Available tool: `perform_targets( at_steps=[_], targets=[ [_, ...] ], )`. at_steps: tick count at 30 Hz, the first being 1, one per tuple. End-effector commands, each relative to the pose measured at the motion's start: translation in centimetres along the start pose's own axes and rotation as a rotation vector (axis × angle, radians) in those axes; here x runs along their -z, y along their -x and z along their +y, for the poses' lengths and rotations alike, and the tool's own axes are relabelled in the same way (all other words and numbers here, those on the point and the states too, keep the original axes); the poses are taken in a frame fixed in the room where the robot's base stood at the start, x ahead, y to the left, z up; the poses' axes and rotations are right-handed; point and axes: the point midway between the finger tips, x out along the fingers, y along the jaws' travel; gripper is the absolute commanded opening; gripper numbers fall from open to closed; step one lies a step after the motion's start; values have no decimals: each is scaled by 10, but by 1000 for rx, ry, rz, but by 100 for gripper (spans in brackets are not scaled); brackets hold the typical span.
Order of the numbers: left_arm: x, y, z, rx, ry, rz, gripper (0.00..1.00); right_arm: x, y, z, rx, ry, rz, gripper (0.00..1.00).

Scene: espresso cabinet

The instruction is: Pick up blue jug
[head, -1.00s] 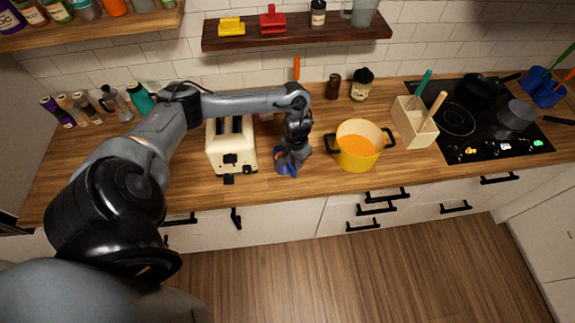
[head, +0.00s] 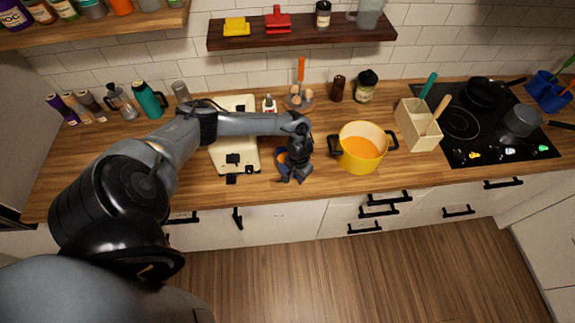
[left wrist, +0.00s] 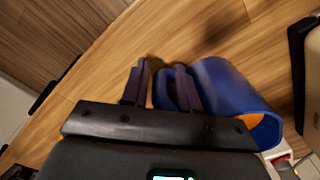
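The blue jug (left wrist: 230,85) lies close to my left gripper in the left wrist view, its rounded body right of the fingers and its orange inside showing at the lower right. Its handle (left wrist: 163,90) loops toward the gripper. My left gripper (left wrist: 162,85) is open, with one finger left of the handle and the other at the handle's opening; I cannot tell whether they touch. In the head view, my left gripper (head: 292,178) is low over the counter, and only a bit of the jug (head: 281,158) shows behind it. My right gripper is not in view.
The yellow pot (head: 360,150) stands to the right, then the utensil box (head: 418,128) and black cooktop (head: 470,135). The wooden counter (head: 315,172) has a bare gap before the pot.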

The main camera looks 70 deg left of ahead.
Motion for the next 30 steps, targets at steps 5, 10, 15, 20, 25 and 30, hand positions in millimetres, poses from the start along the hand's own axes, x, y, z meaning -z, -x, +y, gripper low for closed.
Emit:
perform_targets(
  at_steps=[5,10,15,20,25,30],
  targets=[
    [0,-1,0,-1,0,1,29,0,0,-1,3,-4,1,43],
    [0,0,0,0,0,1,11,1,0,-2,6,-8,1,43],
    [0,0,0,0,0,1,0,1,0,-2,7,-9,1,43],
    [1,0,0,0,0,1,0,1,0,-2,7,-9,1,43],
    [0,0,0,0,1,1,0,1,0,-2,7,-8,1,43],
    [0,1,0,0,0,1,0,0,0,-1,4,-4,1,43]
  ],
)
